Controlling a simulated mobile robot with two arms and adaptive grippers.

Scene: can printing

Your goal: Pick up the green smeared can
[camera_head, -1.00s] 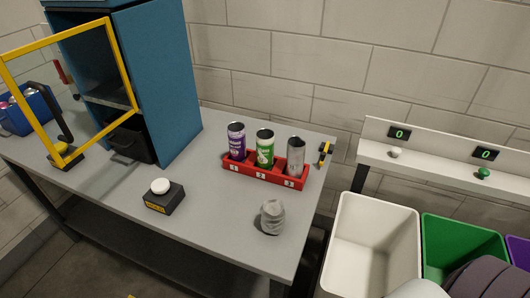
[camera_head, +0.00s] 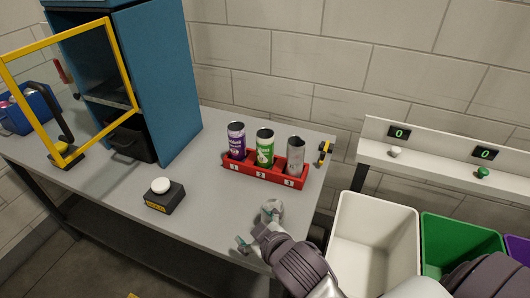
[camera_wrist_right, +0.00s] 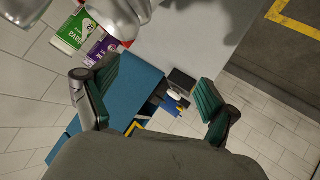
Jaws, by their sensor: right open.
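The green can (camera_head: 265,148) stands upright in the middle slot of the red rack (camera_head: 262,176). Its green and white label shows; I cannot make out a smear. A purple can (camera_head: 236,140) stands to its left and a bare silver can (camera_head: 296,155) to its right. My right gripper (camera_head: 257,229) is open and empty over the table's front right part, in front of the rack and apart from the green can. In the right wrist view the gripper (camera_wrist_right: 157,98) is open, with the green can (camera_wrist_right: 74,30) at upper left. My left gripper is not in view.
A black box with a white button (camera_head: 162,197) stands on the table (camera_head: 215,215). A blue cabinet (camera_head: 160,80) stands at left. White (camera_head: 370,240) and green bins (camera_head: 460,235) are at right.

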